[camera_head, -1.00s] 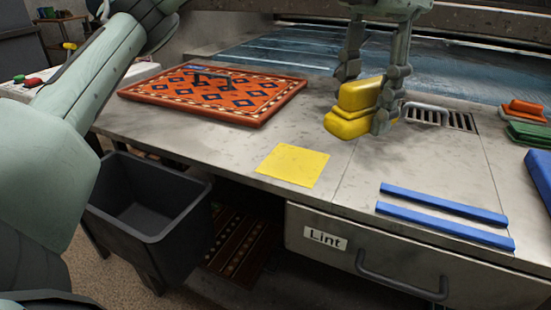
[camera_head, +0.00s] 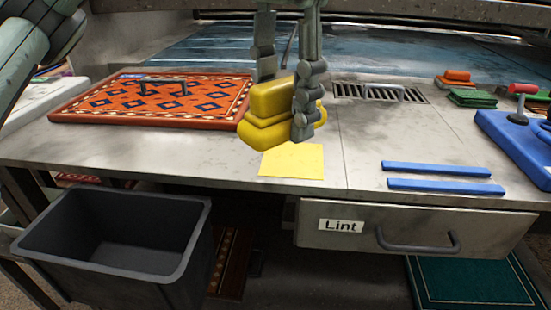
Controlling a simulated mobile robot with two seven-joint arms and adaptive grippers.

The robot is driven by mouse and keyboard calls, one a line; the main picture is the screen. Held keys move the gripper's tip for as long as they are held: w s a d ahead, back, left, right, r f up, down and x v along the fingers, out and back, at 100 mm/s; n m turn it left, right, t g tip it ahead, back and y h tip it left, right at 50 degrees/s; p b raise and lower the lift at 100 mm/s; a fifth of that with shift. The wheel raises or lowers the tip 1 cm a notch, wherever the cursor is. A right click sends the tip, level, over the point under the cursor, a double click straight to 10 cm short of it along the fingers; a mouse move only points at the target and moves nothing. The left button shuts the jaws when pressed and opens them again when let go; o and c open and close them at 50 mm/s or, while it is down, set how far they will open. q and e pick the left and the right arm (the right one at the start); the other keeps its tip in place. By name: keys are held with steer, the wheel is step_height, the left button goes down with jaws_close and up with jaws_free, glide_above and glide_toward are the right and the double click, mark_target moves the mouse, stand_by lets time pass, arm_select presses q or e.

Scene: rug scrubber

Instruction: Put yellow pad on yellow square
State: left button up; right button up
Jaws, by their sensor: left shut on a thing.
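The yellow pad (camera_head: 268,118) is a thick yellow block with a stepped top. My left gripper (camera_head: 285,105) is shut on it, with grey fingers pointing down on either side. The pad appears just behind and above the yellow square (camera_head: 293,166), overlapping its back left edge in the picture. I cannot tell whether the pad touches the table. The yellow square is a flat patch on the grey worktop near its front edge, and its front part is bare. My right gripper is not in view.
A patterned orange rug board (camera_head: 150,100) lies left of the pad. Two blue strips (camera_head: 440,178) lie to the right. A drain grate (camera_head: 375,92) with a handle is behind. Green and orange pads (camera_head: 470,97) sit far right. A dark bin (camera_head: 115,240) stands below the front edge.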

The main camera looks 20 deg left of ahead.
arm_select(q)
steer(key=shift+s+a, duration=0.1)
steer(key=shift+a, duration=0.15)
steer(key=w+f, duration=0.3)
steer(key=w, duration=0.1)
steer(key=p, duration=0.1)
glide_above(293, 159)
step_height(293, 159, down, 4)
steer(key=shift+r, duration=0.1)
steer(key=shift+f, duration=0.2)
step_height(293, 159, down, 3)
steer(key=shift+f+p, duration=0.15)
steer(key=shift+p, duration=0.2)
steer(key=shift+f, duration=0.25)
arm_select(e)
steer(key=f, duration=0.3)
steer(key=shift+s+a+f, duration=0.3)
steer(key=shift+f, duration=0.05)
arm_select(q)
steer(key=shift+f, duration=0.1)
